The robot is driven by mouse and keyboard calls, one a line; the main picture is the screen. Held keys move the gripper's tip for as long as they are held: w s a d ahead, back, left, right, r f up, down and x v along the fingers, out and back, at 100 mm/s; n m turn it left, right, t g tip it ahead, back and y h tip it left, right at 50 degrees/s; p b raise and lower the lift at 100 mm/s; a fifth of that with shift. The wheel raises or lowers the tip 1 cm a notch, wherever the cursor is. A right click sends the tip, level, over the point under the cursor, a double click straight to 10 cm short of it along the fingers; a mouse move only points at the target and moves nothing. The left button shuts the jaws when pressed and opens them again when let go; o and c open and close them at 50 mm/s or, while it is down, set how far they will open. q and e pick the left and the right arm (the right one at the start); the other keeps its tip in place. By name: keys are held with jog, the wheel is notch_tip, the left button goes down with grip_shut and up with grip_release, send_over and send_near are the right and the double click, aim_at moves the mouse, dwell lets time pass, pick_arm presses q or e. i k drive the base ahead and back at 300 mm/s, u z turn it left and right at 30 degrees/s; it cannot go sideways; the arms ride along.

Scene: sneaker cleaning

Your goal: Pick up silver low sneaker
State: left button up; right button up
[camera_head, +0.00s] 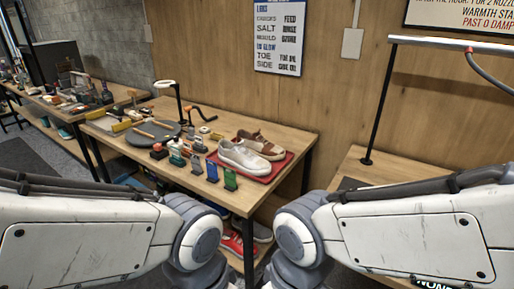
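A pale whitish-grey low sneaker (243,158) lies on a red tray (273,172) at the right end of the wooden workbench (176,173). It is the only sneaker on the bench with a light, silvery look. A brown sneaker with a white sole (262,145) sits right behind it on the same tray. My left and right arms reach in from the two sides at the bottom, in front of the bench. Both grippers are out of the picture below, so their fingers are hidden. Neither arm link visibly touches the sneakers.
Blue and green upright pieces (230,179) stand at the bench's front edge, before the sneaker. Bottles (177,153), brushes and a round grey mat (152,133) fill the left. Red shoes (237,244) lie below. Another table (372,166) stands right, with a lamp post (380,108).

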aim_at(237, 155)
jog(key=u, duration=0.4)
jog(key=i, duration=0.4)
jog(key=u, duration=0.65)
jog(key=i, duration=1.25)
jog(key=z, duration=0.85)
jog(key=i, duration=0.25)
jog(key=z, duration=0.25)
